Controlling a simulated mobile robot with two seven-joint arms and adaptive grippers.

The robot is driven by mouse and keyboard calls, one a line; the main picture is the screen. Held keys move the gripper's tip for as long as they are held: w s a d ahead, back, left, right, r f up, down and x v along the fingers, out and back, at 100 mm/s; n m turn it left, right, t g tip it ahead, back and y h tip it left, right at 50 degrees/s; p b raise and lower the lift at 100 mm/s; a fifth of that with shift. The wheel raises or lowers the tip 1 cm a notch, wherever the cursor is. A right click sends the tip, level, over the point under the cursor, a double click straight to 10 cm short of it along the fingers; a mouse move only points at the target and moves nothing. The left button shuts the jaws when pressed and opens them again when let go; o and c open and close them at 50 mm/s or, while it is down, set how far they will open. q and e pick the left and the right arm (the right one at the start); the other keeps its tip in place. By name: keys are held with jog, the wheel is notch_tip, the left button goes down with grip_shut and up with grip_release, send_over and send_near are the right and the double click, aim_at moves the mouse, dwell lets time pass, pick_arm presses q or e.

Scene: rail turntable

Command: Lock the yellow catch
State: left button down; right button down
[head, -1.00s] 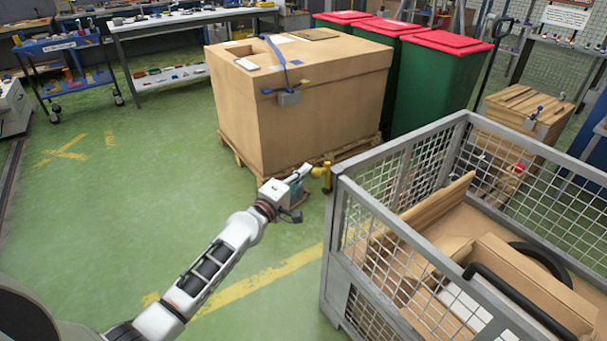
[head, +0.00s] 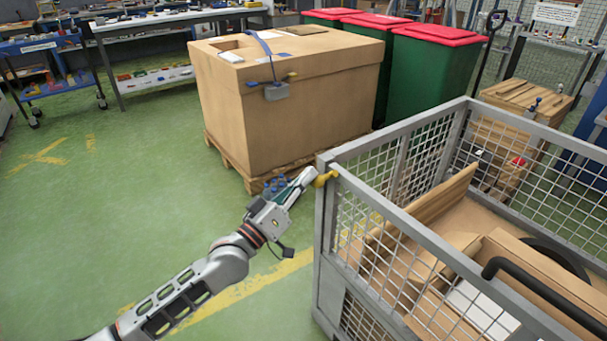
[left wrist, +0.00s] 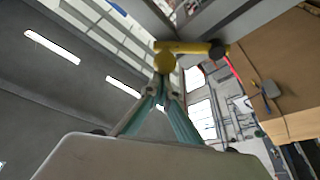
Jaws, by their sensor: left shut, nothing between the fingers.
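The yellow catch (head: 326,179) is on the near-left corner post of the grey mesh cage (head: 325,240). It lies roughly level across the top of the post. In the left wrist view the catch (left wrist: 192,47) is a yellow bar with a round knob at one end and a dark pivot at the other. My left gripper (head: 311,173) is beside the catch, its fingers shut with nothing between them. In the left wrist view the fingertips (left wrist: 163,92) are just below the knob; I cannot tell whether they touch it. My right gripper is not in view.
The cage holds cardboard pieces (head: 440,215) and a black curved handle. A large cardboard box (head: 290,110) on a pallet stands behind my left gripper. Green bins with red lids (head: 435,75) stand behind it. The green floor at left is clear.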

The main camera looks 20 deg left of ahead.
pick_arm(q)
jog(key=f+m, duration=0.1)
jog(key=d+m+h+b, duration=0.1)
jog(key=shift+s+f+m, duration=0.3)
jog(key=shift+s+f, duration=0.05)
jog(key=shift+s, duration=0.05)
jog(key=shift+s+d+f+m+g+h, duration=0.2)
jog(key=shift+m+g+h, duration=0.1)
jog(key=shift+m+h, duration=0.3)
jog(key=shift+s+d+f+m+g+h+b, duration=0.25)
jog(key=shift+f+m+g+h+b, duration=0.3)
jog(key=shift+m, duration=1)
jog(key=shift+s+d+f+m+g+h+b, duration=0.3)
jog(key=shift+f+m+h, duration=0.35)
jog(key=shift+m, duration=0.95)
jog(key=shift+s+d+f+m+g+h+b, duration=0.1)
jog(key=shift+d+f+m+g+h+b, duration=0.35)
jog(key=shift+m, duration=1.1)
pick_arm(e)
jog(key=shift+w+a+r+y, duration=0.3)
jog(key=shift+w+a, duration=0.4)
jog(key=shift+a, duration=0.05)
pick_arm(q)
jog(key=shift+a+f, duration=0.15)
